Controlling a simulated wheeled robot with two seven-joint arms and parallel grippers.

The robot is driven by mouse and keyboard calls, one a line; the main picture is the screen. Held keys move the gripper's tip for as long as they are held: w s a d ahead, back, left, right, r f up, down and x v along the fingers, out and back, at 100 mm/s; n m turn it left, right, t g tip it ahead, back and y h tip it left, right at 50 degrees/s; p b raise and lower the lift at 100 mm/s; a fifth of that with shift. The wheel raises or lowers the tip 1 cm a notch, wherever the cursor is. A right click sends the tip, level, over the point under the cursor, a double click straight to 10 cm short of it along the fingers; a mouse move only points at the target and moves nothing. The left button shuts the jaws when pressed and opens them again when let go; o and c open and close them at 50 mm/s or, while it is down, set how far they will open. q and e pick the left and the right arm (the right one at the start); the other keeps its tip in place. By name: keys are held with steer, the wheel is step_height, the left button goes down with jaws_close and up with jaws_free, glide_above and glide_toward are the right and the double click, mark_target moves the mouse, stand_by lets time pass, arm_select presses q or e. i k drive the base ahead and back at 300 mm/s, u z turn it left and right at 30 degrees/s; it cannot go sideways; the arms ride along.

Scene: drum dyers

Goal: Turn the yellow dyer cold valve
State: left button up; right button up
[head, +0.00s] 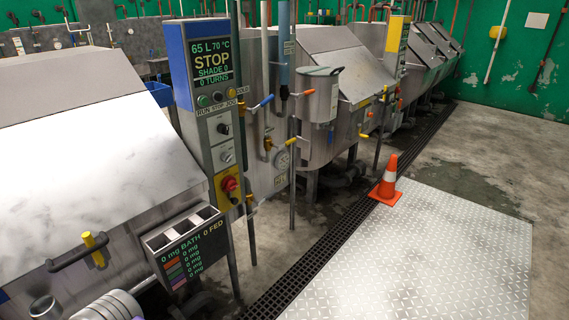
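The yellow dyer is the second steel machine back; its tall control panel (396,38) has a yellow face. A blue valve handle (266,101) sits on a pipe close to that label. Neither of my grippers is in view.
An orange cone (387,182) stands at the back-left corner of a metal floor plate (430,250). A dark drain grating (325,243) runs along the machines. A grey lidded tank (318,95) and pipes stand between the two panels. The concrete floor at right is clear.

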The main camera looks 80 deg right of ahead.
mark_target(262, 103)
steer(key=z, duration=2.9)
steer(key=i, duration=1.05)
steer(key=z, duration=0.3)
steer(key=k, duration=1.25)
steer(key=z, duration=0.85)
steer(key=i, duration=1.7)
steer(key=u, duration=0.45)
steer(key=i, duration=1.65)
steer(key=u, duration=1.05)
